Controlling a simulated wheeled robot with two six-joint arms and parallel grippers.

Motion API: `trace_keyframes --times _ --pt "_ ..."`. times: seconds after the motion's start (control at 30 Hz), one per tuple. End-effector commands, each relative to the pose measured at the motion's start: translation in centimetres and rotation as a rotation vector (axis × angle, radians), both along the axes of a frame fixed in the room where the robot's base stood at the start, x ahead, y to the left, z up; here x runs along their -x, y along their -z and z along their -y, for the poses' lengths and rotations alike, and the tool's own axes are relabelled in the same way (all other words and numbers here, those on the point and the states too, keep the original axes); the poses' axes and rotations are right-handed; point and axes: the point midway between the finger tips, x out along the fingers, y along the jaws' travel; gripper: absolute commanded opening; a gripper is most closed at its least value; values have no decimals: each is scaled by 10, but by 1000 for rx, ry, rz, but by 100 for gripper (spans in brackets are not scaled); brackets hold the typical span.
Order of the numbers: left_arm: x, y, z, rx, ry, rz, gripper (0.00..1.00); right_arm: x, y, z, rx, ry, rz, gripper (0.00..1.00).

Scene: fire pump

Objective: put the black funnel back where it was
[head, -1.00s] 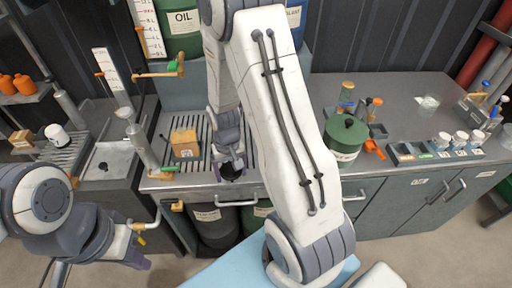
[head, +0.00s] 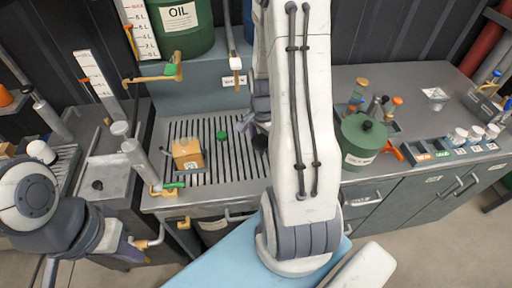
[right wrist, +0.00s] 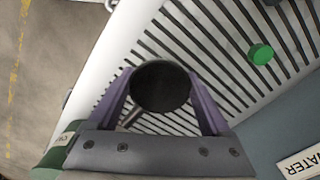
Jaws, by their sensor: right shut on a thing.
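The black funnel (right wrist: 161,86) is between the two purple fingers of my right gripper (right wrist: 162,100), which is shut on it. Its round dark mouth faces the wrist camera. In the head view the funnel (head: 260,142) shows as a small dark shape over the right side of the slotted drain grate (head: 205,160), and my arm hides most of the right gripper. I cannot tell whether the funnel touches the grate. My left gripper (head: 135,252) is low at the left, in front of the bench and away from the funnel; its fingers are too unclear to judge.
A green cap (head: 221,135) and a tan box (head: 187,154) sit on the grate. Taps hang above it, below the green oil drum (head: 183,25). A green can (head: 361,140) and a tray of small jars (head: 455,145) stand to the right. The grate's middle is mostly clear.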

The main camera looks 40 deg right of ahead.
Motion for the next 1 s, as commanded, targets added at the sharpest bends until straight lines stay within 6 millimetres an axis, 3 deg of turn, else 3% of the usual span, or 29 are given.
trace_keyframes --times 0.1,0.23,0.6,1.0 --pt "0 -7 0 0 0 0 0 -19 11 2 -2 -2 -2 20" --pt "0 -8 0 0 -1 0 0 -30 18 4 0 1 0 20" --pt "0 -18 0 0 -1 0 0 -31 56 5 -1 3 -2 20" --pt "0 -14 0 0 -1 0 0 -31 63 5 0 2 1 20"
